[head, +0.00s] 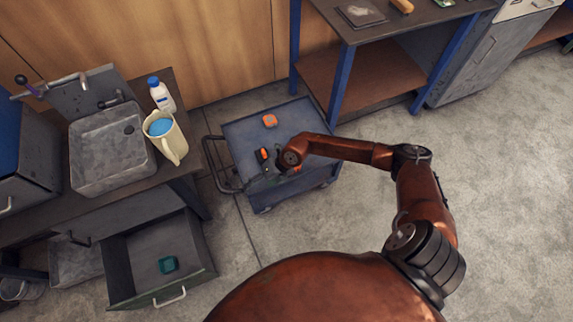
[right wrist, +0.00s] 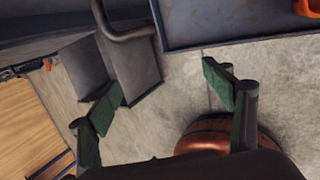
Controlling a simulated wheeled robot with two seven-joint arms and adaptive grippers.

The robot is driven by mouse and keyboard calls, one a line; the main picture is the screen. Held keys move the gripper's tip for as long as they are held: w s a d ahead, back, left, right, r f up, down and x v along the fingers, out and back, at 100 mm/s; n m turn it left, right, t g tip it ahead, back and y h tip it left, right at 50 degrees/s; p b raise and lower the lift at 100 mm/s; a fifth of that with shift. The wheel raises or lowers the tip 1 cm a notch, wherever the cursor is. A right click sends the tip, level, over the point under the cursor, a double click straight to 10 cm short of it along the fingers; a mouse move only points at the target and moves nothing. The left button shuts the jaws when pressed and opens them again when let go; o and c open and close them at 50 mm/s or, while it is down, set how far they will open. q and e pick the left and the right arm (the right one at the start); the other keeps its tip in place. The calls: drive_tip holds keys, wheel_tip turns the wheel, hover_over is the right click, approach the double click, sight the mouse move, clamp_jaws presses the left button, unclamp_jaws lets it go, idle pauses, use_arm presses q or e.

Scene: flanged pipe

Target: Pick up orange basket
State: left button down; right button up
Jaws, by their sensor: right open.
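A small orange basket-like thing (head: 270,120) sits on the blue cart (head: 240,133), towards its back. Another orange piece (head: 264,154) shows beside my right gripper (head: 267,168), partly hidden by it. I cannot tell if that piece is a separate thing. My right gripper is over the front left part of the cart, short of the back orange thing. In the right wrist view my right gripper (right wrist: 165,105) is open, with nothing between its fingers. An orange edge (right wrist: 306,8) shows there at the top right, on the cart. My left gripper is out of view.
The cart's dark handle (head: 219,165) is close to my right gripper. A sink (head: 110,148), jug (head: 166,138) and white bottle (head: 161,95) stand on the left counter. Floor at right is clear.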

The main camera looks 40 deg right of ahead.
drive_tip(key=d+h, duration=0.2)
drive_tip(key=d, duration=0.4)
drive_tip(key=w+d+f+g+h, duration=0.1)
drive_tip(key=d+h, duration=0.1)
drive_tip(key=d, duration=0.3)
drive_tip(key=w+d+f+h, duration=0.1)
drive_tip(key=d+h, duration=0.1)
drive_tip(key=d, duration=0.4)
drive_tip(key=shift+d+f+n+b, duration=0.2)
drive_tip(key=shift+d+n+b, duration=0.1)
drive_tip(key=shift+b, duration=0.1)
drive_tip(key=shift+w+f+b, duration=0.15)
drive_tip(key=shift+f+b, duration=0.2)
drive_tip(key=shift+f, duration=0.35)
drive_tip(key=f+b, duration=0.1)
drive_tip(key=f, duration=0.1)
drive_tip(key=f+b, duration=0.1)
drive_tip(key=f, duration=0.1)
drive_tip(key=shift+w+d+f+b, duration=0.1)
drive_tip(key=shift+w+d+b, duration=0.05)
drive_tip(key=shift+w+b, duration=0.2)
drive_tip(key=shift+w+f, duration=0.15)
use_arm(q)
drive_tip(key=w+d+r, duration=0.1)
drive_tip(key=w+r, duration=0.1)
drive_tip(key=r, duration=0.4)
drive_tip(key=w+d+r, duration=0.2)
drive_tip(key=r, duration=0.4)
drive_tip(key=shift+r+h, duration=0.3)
